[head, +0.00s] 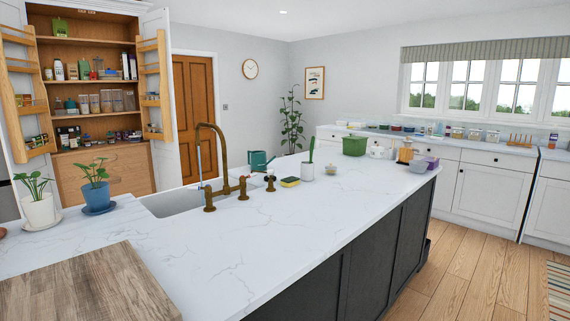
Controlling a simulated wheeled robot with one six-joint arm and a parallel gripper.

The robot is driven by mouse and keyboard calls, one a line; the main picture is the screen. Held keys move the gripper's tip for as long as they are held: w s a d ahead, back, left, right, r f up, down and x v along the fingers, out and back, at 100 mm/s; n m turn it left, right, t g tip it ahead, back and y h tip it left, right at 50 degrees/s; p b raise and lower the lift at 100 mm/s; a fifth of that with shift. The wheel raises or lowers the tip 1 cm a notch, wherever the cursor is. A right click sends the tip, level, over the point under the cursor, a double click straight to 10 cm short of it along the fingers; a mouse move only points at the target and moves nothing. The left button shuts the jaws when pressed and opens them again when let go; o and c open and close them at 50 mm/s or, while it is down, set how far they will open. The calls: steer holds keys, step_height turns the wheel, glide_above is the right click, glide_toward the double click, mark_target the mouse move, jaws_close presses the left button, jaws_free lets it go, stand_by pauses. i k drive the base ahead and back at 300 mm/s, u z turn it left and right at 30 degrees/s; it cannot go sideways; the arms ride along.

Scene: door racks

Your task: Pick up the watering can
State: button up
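A small teal watering can (259,161) stands on the far side of the white island counter, just behind the sink and brass tap. My gripper is not in view.
The brass tap (221,150) rises over the sink (172,203). Two potted plants stand left of the sink. The island's (320,215) near middle is clear.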

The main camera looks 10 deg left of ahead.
mark_target(258, 158)
steer(key=z, duration=0.6)
steer(key=i, duration=2)
steer(key=u, duration=1.05)
steer(key=i, duration=0.9)
steer(key=u, duration=0.9)
steer(key=k, duration=1.7)
steer(key=u, duration=2.05)
steer(key=i, duration=0.05)
steer(key=u, duration=0.5)
